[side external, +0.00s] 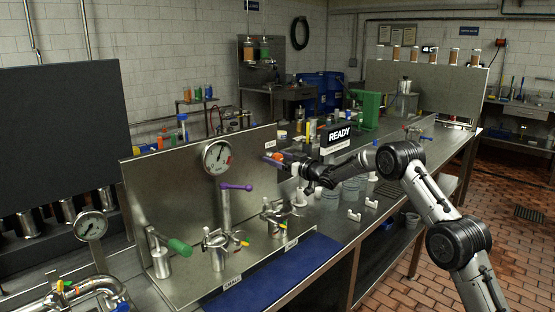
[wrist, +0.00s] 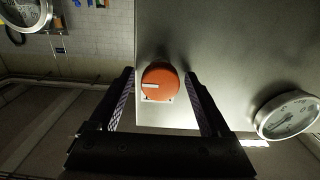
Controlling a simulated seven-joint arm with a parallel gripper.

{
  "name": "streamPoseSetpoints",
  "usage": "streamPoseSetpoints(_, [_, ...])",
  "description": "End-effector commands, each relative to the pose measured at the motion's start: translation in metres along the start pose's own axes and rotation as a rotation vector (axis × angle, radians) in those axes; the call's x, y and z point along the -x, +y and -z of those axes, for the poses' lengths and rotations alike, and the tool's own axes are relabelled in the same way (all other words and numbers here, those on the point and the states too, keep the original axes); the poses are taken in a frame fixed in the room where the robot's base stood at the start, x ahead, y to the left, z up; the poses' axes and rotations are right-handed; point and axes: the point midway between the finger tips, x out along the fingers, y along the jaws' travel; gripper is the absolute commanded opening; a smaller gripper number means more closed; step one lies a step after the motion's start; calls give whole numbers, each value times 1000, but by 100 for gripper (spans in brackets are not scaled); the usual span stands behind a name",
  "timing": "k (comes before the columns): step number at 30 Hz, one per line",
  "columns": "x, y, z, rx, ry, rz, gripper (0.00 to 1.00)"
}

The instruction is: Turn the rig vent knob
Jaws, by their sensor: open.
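The orange round knob (wrist: 161,80) is on the steel back panel (wrist: 225,60), with a white mark pointing left in the wrist view. My gripper (wrist: 159,75) is open, with one finger on each side of the knob. A gap shows between each finger and the knob. In the side view my gripper (side external: 279,158) is up against the panel's upper right corner, and a bit of orange (side external: 272,155) shows at its fingertips. I cannot tell whether the fingers touch the panel.
A pressure gauge (side external: 217,157) is on the panel left of my gripper, above a purple-handled valve (side external: 236,187). Several valves, one with a green handle (side external: 180,247), stand below. A READY display (side external: 339,137) is behind my gripper. A blue mat (side external: 285,272) lies in front.

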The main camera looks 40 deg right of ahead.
Motion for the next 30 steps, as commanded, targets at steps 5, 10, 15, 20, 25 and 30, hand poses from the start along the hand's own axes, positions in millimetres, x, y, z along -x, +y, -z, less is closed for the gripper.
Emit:
streamPoseSetpoints(5, [0, 0, 0, 0, 0, 0, 81])
streamPoseSetpoints(10, [0, 0, 0, 0, 0, 0, 58])
streamPoseSetpoints(15, [0, 0, 0, 0, 0, 0, 27])
streamPoseSetpoints(20, [0, 0, 0, 0, 0, 0, 0])
streamPoseSetpoints(25, [0, 0, 0, 6, 0, 0, 0])
streamPoseSetpoints(30, [0, 0, 0, 46, 0, 0, 0])
